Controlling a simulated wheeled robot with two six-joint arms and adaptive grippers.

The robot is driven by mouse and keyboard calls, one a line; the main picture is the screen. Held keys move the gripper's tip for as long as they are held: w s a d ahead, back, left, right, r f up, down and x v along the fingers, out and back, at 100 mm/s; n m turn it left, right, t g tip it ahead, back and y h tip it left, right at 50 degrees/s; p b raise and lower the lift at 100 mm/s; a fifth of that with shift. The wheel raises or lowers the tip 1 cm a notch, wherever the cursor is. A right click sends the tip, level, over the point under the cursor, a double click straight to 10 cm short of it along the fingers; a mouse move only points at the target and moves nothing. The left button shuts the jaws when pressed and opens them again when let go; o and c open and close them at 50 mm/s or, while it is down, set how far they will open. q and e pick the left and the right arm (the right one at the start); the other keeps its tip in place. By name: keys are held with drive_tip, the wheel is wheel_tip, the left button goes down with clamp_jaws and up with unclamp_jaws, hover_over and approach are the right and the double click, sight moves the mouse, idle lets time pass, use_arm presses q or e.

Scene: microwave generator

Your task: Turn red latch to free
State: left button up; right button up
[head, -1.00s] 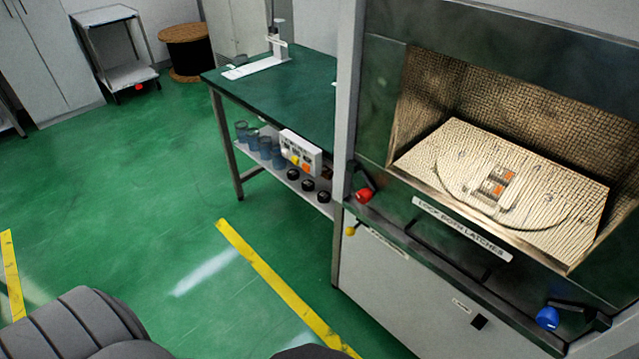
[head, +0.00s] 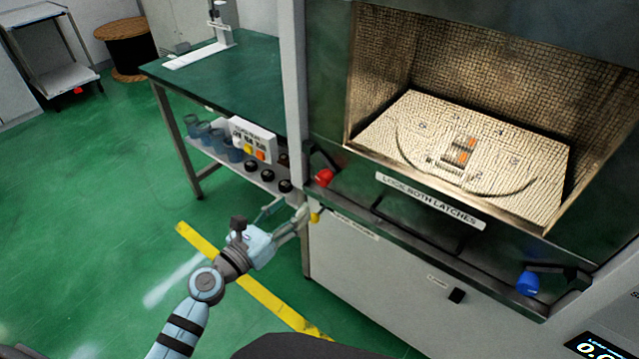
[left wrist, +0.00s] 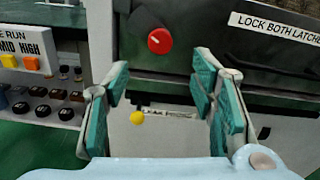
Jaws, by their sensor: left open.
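The red latch (head: 323,177) is a red knob on a dark arm at the left end of the microwave chamber's front. It also shows in the left wrist view as a round red knob (left wrist: 160,41) on a dark bracket, above and between my fingertips. My left gripper (head: 290,216) is open and empty, below and left of the red knob and apart from it. Its two teal-padded fingers (left wrist: 162,85) are spread wide in the left wrist view. A blue latch knob (head: 527,283) is at the right end of the front. My right gripper is not in view.
A small yellow knob (head: 315,217) sits just below the red latch, near my left fingertips. A green table (head: 215,85) with a lower shelf of jars and a button box (head: 251,141) stands close on the left. A dark handle bar (head: 420,222) crosses the front.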

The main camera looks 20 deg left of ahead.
sight(320, 181)
use_arm(q)
drive_tip(key=b+x, duration=0.1)
drive_tip(key=x, duration=1)
drive_tip(key=shift+w, duration=0.1)
